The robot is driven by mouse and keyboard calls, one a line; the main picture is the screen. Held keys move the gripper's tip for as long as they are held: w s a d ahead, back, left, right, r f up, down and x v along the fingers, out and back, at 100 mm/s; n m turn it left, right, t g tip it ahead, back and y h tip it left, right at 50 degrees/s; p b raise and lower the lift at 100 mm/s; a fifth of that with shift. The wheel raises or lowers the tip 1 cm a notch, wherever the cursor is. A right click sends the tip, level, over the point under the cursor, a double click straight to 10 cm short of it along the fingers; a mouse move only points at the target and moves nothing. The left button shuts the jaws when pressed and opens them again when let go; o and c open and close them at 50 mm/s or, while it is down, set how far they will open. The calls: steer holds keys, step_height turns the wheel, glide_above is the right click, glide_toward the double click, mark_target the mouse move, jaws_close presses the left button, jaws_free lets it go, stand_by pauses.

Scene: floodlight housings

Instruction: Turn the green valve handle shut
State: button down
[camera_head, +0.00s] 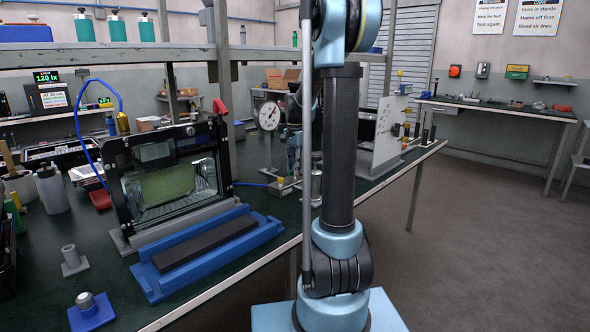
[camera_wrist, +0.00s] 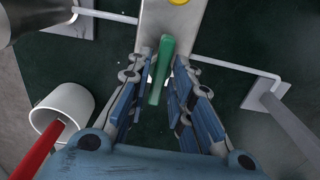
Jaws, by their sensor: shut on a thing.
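The green valve handle (camera_wrist: 161,68) is a slim lever in the wrist view, lying lengthwise between the fingers in front of a pale metal plate (camera_wrist: 158,30). My gripper (camera_wrist: 163,82) has its blue-padded fingers on both sides of the handle and is shut on it. A yellow knob (camera_wrist: 179,2) shows at the top edge on the plate. In the head view my arm stands in front of the bench, and the handle cannot be made out there; the gripper is mostly hidden behind the arm.
In the wrist view, a white cup (camera_wrist: 66,101) with a red bar is at left, and thin metal rods (camera_wrist: 235,66) flank the plate. In the head view, a floodlight housing (camera_head: 118,190), blue tray (camera_head: 153,281) and dial gauge (camera_head: 269,116) stand on the bench. Right floor is clear.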

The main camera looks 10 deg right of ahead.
steer(key=c, duration=1.6)
jaws_free()
steer(key=shift+c, duration=0.2)
step_height(320, 180, up, 12)
steer(key=shift+w+f, duration=0.1)
